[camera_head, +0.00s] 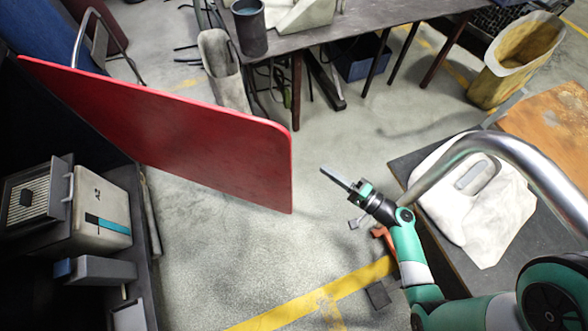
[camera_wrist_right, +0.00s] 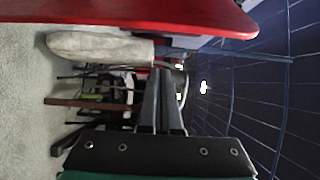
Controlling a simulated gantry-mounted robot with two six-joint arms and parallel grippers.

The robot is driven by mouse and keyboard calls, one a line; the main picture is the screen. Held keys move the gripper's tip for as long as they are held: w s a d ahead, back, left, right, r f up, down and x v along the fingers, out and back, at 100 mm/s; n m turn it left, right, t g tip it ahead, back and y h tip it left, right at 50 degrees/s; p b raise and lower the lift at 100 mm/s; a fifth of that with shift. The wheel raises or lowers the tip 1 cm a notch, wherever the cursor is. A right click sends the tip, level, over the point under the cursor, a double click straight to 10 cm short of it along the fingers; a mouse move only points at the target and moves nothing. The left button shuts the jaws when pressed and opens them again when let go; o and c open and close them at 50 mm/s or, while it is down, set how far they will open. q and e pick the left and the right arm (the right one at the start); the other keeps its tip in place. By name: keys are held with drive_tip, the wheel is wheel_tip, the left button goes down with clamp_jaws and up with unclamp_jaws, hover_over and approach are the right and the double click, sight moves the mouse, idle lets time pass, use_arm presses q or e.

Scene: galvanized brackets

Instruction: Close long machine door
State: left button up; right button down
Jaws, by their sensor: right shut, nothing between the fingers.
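The long machine door is a red panel (camera_head: 175,135) standing open in the head view. It runs from the upper left out to a free edge near the middle of the picture. In the right wrist view the red door (camera_wrist_right: 130,14) crosses the top. My right gripper (camera_head: 335,178) is shut and empty, to the right of the door's free edge and apart from it. In the right wrist view its fingers (camera_wrist_right: 163,90) lie together, pointing up the picture, below the door. My left gripper is not in view.
A grey workbench (camera_head: 350,18) stands at the back. A yellow bin (camera_head: 515,62) is at the upper right. A table with a white sack (camera_head: 480,195) stands close to my right arm. A beige machine unit (camera_head: 100,215) is at the left. The floor between is mostly clear.

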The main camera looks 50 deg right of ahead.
drive_tip(key=w+a+b, duration=0.2)
drive_tip(key=w+a, duration=0.1)
drive_tip(key=w, duration=0.6)
drive_tip(key=shift+r, duration=0.25)
drive_tip(key=shift+a, duration=0.2)
